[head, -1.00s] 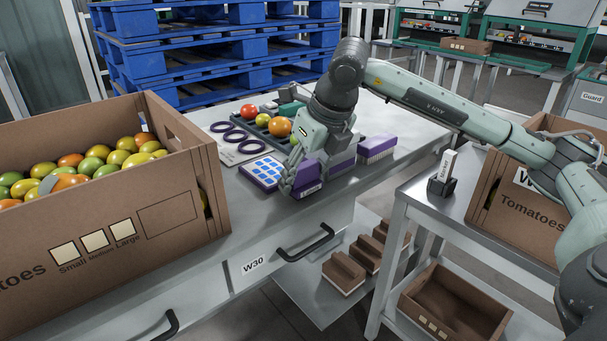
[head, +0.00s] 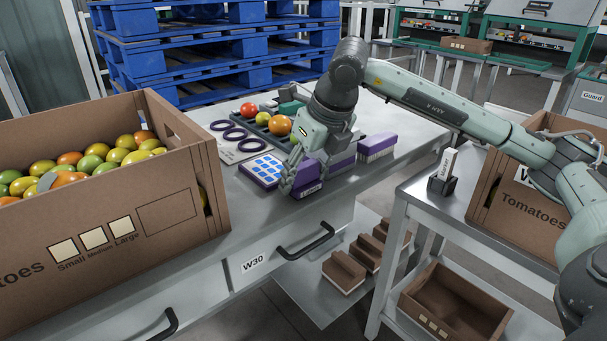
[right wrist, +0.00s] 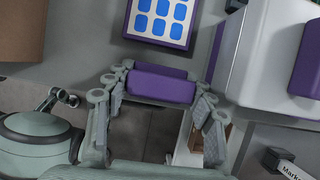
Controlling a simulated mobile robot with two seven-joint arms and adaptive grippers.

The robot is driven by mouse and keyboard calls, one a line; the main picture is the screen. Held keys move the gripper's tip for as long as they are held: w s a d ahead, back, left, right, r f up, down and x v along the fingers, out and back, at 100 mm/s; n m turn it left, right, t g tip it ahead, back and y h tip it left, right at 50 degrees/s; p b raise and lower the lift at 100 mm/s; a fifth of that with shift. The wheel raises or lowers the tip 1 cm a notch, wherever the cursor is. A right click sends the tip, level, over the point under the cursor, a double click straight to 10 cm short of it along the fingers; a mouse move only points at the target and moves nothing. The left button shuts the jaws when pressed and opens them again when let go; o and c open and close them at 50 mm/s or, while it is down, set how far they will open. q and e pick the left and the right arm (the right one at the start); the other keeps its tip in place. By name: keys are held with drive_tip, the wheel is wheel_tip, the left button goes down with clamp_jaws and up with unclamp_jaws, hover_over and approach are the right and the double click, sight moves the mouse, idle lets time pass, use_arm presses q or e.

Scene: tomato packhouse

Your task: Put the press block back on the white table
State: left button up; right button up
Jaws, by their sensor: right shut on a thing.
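The press block, a purple block (head: 309,179) with a white label on its front, is at the front edge of the white table (head: 240,205), which looks pale grey. My right gripper (head: 297,178) is shut on it from above. In the right wrist view the purple block (right wrist: 162,84) lies between the two fingers (right wrist: 158,112). Whether its underside touches the table is hidden. My left gripper is not in view.
A purple-framed card with blue squares (head: 264,171) lies left of the gripper. Behind are purple rings (head: 234,134) and a tray with tomatoes. A purple-and-white block (head: 378,146) stands right. A tomato crate (head: 120,235) fills the left. A drawer handle (head: 307,245) sticks out below.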

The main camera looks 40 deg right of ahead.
drive_tip(key=shift+f+b, duration=0.35)
drive_tip(key=o, duration=1.1)
drive_tip(key=shift+c, duration=0.2)
drive_tip(key=shift+c, duration=0.5)
drive_tip(key=shift+c, duration=1.2)
drive_tip(key=shift+r+p, duration=2.6)
drive_tip(key=shift+r, duration=1)
